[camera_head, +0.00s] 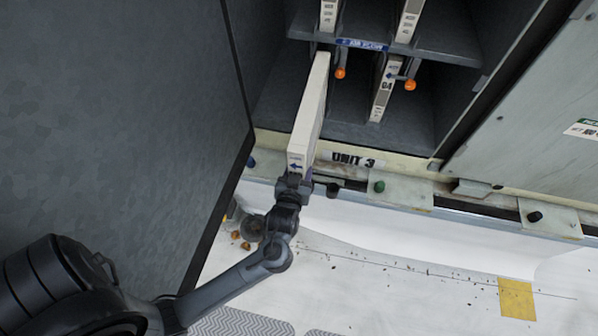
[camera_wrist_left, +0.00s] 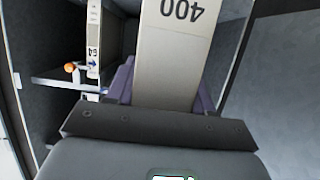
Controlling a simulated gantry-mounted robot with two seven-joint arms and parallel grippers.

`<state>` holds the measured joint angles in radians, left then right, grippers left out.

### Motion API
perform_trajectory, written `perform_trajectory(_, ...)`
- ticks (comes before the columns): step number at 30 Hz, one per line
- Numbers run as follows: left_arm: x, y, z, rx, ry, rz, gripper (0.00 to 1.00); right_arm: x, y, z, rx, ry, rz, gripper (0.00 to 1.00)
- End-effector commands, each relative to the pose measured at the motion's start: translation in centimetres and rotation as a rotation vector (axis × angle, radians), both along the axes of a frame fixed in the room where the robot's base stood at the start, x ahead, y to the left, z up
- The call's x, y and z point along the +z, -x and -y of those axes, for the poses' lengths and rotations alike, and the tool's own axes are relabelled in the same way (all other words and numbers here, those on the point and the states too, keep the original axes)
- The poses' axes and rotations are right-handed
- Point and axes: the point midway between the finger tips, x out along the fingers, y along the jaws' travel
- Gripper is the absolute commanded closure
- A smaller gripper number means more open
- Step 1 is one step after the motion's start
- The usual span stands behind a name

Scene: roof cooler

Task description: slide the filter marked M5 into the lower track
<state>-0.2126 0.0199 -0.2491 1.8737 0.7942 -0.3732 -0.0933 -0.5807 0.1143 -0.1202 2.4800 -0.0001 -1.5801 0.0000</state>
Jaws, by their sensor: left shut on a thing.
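A long pale filter (camera_head: 309,115) extends from my left gripper (camera_head: 294,183) toward the left side of the cabinet's lower bay. Its near end carries a blue arrow, and its far end reaches the shelf edge. No M5 mark is readable. In the left wrist view the held filter (camera_wrist_left: 176,60) shows "400" upside down, between the purple fingers. My left gripper is shut on its near end, outside the cabinet. Whether the filter sits in the lower track cannot be told. My right gripper is not in view.
Another filter (camera_head: 384,90) stands in the lower bay, to the right. Orange knobs (camera_head: 340,73) (camera_head: 410,85) hang below the shelf (camera_head: 440,38). More filters (camera_head: 408,20) stand above. A grey wall (camera_head: 130,110) is close on the left, and a sill marked UNIT 3 (camera_head: 400,168) runs in front.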

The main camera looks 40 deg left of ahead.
Motion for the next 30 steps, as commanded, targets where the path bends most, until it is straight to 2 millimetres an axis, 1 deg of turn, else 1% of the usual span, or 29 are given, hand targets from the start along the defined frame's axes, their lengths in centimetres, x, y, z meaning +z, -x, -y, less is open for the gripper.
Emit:
perform_trajectory(8,0.0,-0.8,-0.4,0.000,-0.001,0.003,1.00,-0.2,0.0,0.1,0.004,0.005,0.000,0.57)
perform_trajectory(30,0.0,-4.0,-2.3,0.000,-0.002,0.004,1.00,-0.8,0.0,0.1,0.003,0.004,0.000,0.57)
